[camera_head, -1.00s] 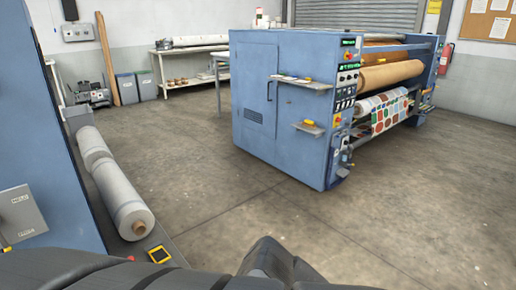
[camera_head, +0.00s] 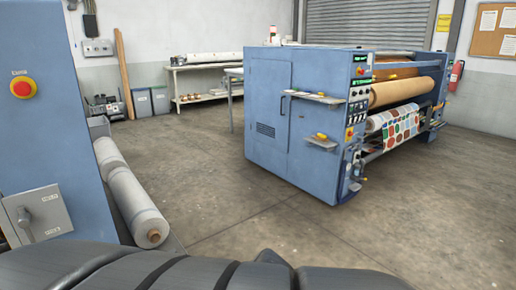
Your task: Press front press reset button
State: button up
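The calender press (camera_head: 270,105) is a large blue machine standing across the floor at right of centre. Its near end carries a control panel (camera_head: 357,105) with several small buttons, displays and knobs. Which of these is the reset button is too small to tell. Rolls and a colourfully printed sheet (camera_head: 392,122) show along its side. Dark segments of my own arm cross the bottom of the view. My gripper is not in view.
Another blue machine (camera_head: 55,120) stands close at left, with a red button on yellow (camera_head: 22,88) and a grey box (camera_head: 37,216). Wrapped rolls (camera_head: 138,205) lie beside it. Concrete floor (camera_head: 260,225) is clear towards the press. A bench (camera_head: 205,85) stands at the back.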

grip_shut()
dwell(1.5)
